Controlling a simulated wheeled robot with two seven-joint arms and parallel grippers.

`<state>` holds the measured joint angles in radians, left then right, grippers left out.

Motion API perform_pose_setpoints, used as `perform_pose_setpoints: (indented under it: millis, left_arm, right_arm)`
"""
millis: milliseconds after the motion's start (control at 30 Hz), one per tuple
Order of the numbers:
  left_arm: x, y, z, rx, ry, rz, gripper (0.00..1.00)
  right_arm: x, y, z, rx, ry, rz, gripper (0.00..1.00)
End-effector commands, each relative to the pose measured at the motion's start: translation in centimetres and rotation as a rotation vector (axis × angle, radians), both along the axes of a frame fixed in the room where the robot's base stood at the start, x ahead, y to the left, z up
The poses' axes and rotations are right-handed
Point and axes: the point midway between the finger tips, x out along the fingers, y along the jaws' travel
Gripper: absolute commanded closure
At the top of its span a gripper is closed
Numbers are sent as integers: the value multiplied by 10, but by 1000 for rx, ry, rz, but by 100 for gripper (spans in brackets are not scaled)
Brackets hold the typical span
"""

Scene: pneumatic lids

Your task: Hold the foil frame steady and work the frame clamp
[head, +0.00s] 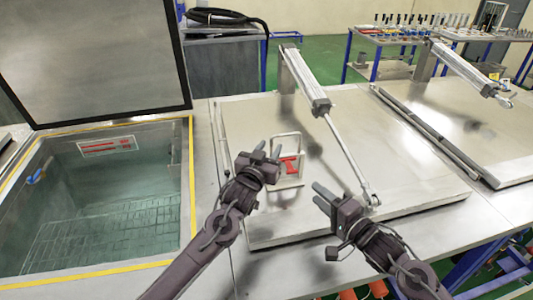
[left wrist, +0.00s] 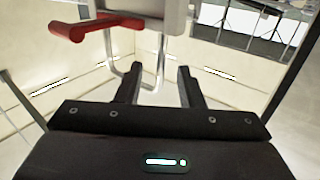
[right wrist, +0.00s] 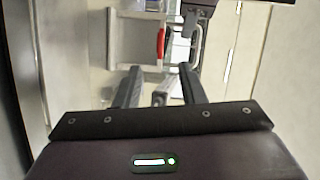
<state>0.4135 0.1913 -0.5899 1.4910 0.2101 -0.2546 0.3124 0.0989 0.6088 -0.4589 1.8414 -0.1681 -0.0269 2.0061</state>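The foil frame (head: 301,147) is a pale metal loop standing on the large steel lid, with a red clamp lever (head: 290,165) low in it. In the left wrist view the red lever (left wrist: 95,25) is at upper left, and the frame's bent tube (left wrist: 132,84) shows beyond the fingertips. My left gripper (head: 266,149) is open beside the frame's upper left; contact cannot be told. My right gripper (head: 319,194) is open, to the frame's right and nearer me. The right wrist view shows the red lever (right wrist: 161,45) and frame (right wrist: 198,46) beyond its fingers.
A pneumatic cylinder (head: 304,78) with a long rod (head: 348,158) slants over the lid (head: 420,180), its end close by my right gripper. An open tank (head: 110,200) with a raised lid (head: 95,55) lies left. Another cylinder (head: 465,70) stands right. Tool racks are behind.

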Motion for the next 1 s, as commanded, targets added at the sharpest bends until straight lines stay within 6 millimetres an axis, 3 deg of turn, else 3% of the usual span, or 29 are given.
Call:
perform_pose_setpoints:
  millis: [133, 400, 567, 767, 833, 1000]
  left_arm:
    - [0, 0, 0, 0, 0, -1, 67]
    - [0, 0, 0, 0, 0, -1, 100]
    - [-1, 0, 0, 0, 0, -1, 100]
    - [-1, 0, 0, 0, 0, -1, 100]
    - [-1, 0, 0, 0, 0, -1, 100]
    - [-1, 0, 0, -1, -1, -1, 100]
  right_arm:
    - [0, 0, 0, 0, 0, 0, 64]
    - [0, 0, 0, 0, 0, 0, 64]
    - [0, 0, 0, 0, 0, 0, 65]
    - [7, 7, 10, -72, -67, 28, 91]
    - [14, 14, 21, -155, -142, 60, 100]
    - [35, 38, 56, -461, -430, 169, 100]
